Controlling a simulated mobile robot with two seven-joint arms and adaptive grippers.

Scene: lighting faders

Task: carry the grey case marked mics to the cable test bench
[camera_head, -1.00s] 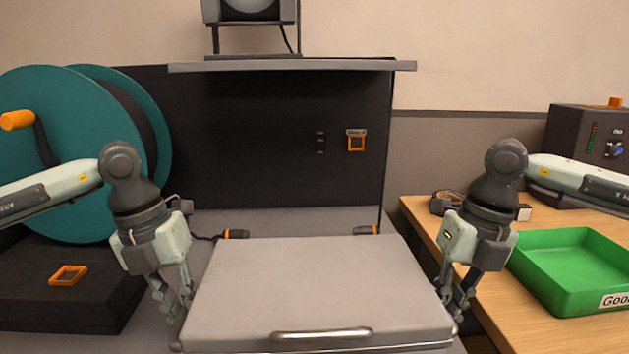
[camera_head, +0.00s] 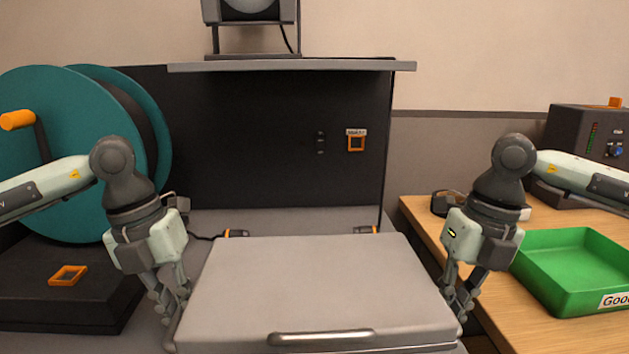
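A wide grey case (camera_head: 318,285) with a metal front handle lies level and closed in front of me, over the grey worktop. No "mics" marking shows on the faces in view. My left gripper (camera_head: 172,315) is at the case's left side and my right gripper (camera_head: 459,308) is at its right side. Both point down, with their fingers close against the sides. The exact grip points are partly hidden by the fingers and case edges. The case moves together with both grippers, so they appear shut on it.
A teal cable reel (camera_head: 60,150) stands at left on a dark base with an orange frame (camera_head: 68,275). A dark back panel (camera_head: 260,140) rises behind. At right, a wooden table (camera_head: 420,215) holds a green tray (camera_head: 565,240) and a dark control box (camera_head: 590,135).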

